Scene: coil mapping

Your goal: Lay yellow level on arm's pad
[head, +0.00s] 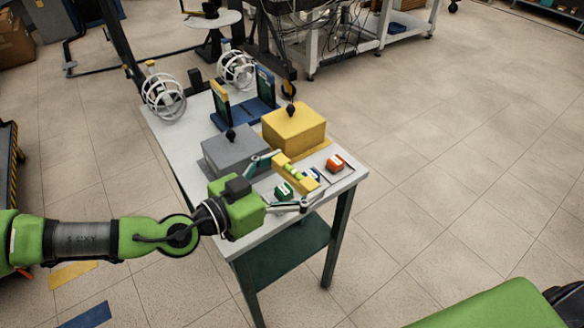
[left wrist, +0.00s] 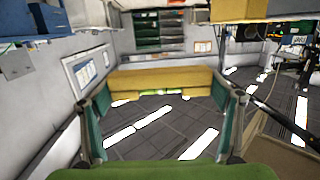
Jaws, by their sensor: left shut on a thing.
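The yellow level (head: 304,181), a yellow bar with green vials, is above the front of the white table in the head view. In the left wrist view the level (left wrist: 165,82) lies crosswise between the fingers. My left gripper (head: 287,181) is shut on it, one finger at each end; it also shows in the left wrist view (left wrist: 163,112). I cannot tell which surface is the arm's pad, or whether the level touches anything below. My right gripper is not in view.
The white table (head: 180,140) carries a grey box (head: 226,157), a yellow box (head: 293,128), a blue stand (head: 237,118) and two white ring-frame balls (head: 163,97). Small orange (head: 335,163) and green (head: 283,190) blocks lie near the level.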

